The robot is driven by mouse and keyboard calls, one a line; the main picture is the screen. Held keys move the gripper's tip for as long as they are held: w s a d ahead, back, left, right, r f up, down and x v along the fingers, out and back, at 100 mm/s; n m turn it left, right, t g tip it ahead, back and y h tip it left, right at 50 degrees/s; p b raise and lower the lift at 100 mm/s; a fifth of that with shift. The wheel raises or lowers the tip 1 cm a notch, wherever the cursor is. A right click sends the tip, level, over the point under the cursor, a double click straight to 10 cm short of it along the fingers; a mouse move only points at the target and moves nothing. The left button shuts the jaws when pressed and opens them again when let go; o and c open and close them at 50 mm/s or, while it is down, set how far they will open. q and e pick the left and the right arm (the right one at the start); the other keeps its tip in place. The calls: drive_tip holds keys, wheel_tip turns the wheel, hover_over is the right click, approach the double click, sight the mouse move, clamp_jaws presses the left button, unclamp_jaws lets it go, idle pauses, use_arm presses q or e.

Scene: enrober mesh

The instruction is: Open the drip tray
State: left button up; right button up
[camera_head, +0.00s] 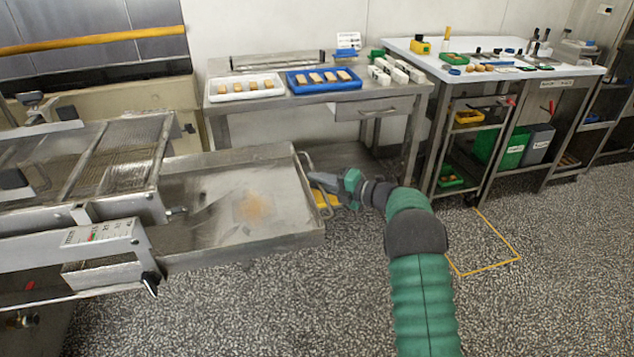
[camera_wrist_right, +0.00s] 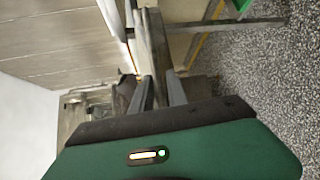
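The drip tray (camera_head: 190,255) is a shallow steel pan, drawn out to the right from under the enrober's wire mesh belt (camera_head: 125,150). A brownish stain lies on its floor. A thin handle (camera_head: 303,160) stands at its right end. My right gripper (camera_head: 316,181) is at this handle, just outside the tray's end wall. In the right wrist view, the two fingers (camera_wrist_right: 158,88) stand a small gap apart, with metal edges passing by the tips. Whether they press on the handle is unclear. My left gripper is not in view.
A steel table (camera_head: 330,97) behind holds a white tray (camera_head: 245,88) and a blue tray (camera_head: 324,79) of bars. A workbench (camera_head: 490,75) stands at the right. Speckled floor is open to the right and in front, with a yellow outlined area (camera_head: 490,268).

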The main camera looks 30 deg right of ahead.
drive_tip(key=p+v, duration=0.3)
drive_tip(key=v, duration=1.3)
drive_tip(key=shift+s+d+p, duration=0.15)
drive_tip(key=shift+d+p, duration=0.1)
drive_tip(key=shift+p, duration=0.05)
drive_tip(key=shift+f, duration=0.2)
